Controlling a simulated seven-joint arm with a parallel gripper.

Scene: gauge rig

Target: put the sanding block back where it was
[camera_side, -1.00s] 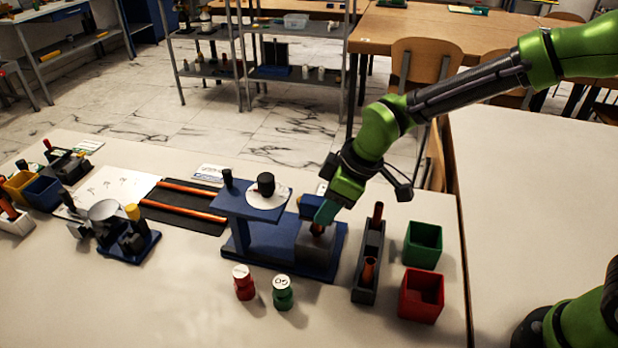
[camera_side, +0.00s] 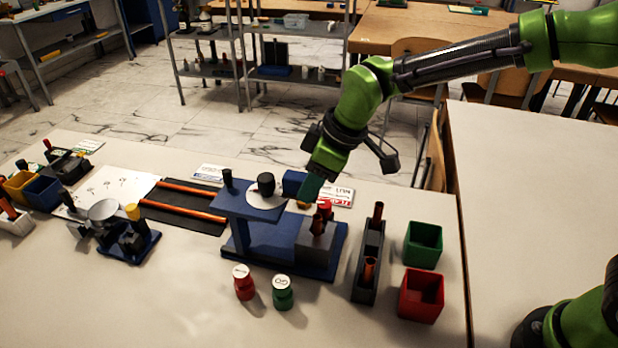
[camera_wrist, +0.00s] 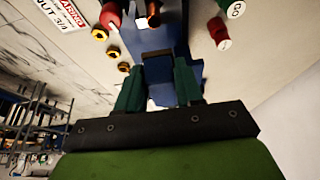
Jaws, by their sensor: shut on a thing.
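My gripper (camera_side: 307,190) is shut on a blue block, which I take to be the sanding block (camera_side: 293,183). It is held above the rear of the blue gauge base (camera_side: 270,238), right of the raised blue platform. In the wrist view the block (camera_wrist: 160,92) sits between the two green fingers of my gripper (camera_wrist: 160,85). The side view hides part of the block behind the platform and fingers. Whether it touches anything below cannot be told.
A grey block (camera_side: 316,250) with a copper part stands on the base. Gold nuts (camera_wrist: 99,34) and a red-handled item (camera_wrist: 110,16) lie behind it. A dark rack (camera_side: 367,270), green bin (camera_side: 423,245) and red bin (camera_side: 421,295) stand right.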

